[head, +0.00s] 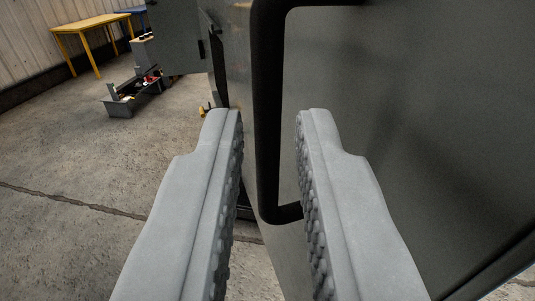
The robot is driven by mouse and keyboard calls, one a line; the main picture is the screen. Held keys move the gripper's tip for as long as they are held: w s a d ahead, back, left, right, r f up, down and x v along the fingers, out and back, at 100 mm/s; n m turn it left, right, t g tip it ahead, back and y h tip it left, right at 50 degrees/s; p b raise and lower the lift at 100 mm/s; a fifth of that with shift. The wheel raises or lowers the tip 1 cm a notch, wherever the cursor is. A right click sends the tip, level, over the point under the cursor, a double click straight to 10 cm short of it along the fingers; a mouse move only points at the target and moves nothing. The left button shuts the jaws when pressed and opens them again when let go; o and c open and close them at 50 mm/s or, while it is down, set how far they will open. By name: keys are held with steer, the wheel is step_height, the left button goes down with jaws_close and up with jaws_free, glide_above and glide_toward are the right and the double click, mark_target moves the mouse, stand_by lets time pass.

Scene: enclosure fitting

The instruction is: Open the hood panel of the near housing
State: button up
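My gripper (262,128) is open, with its two grey ridged fingers pointing forward in the head view. A black bar handle (267,110) stands upright between the fingers, with its lower end bending right to a dark grey panel (410,110). The panel fills the right side and looks like the hood panel of the near housing. Gaps show between the handle and both fingers, so the handle is not gripped. Whether either finger touches the panel, I cannot tell. The panel's top is out of the picture.
Another grey cabinet part (178,40) stands beyond, left of the handle. A grey bin with items (130,100) sits on the concrete floor (70,165) farther left. A yellow table (92,25) stands by the wall at the back left. The left floor is mostly clear.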

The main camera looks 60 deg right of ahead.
steer(key=v, duration=1.1)
steer(key=shift+s+a, duration=0.25)
steer(key=shift+a, duration=0.05)
steer(key=shift+a, duration=0.1)
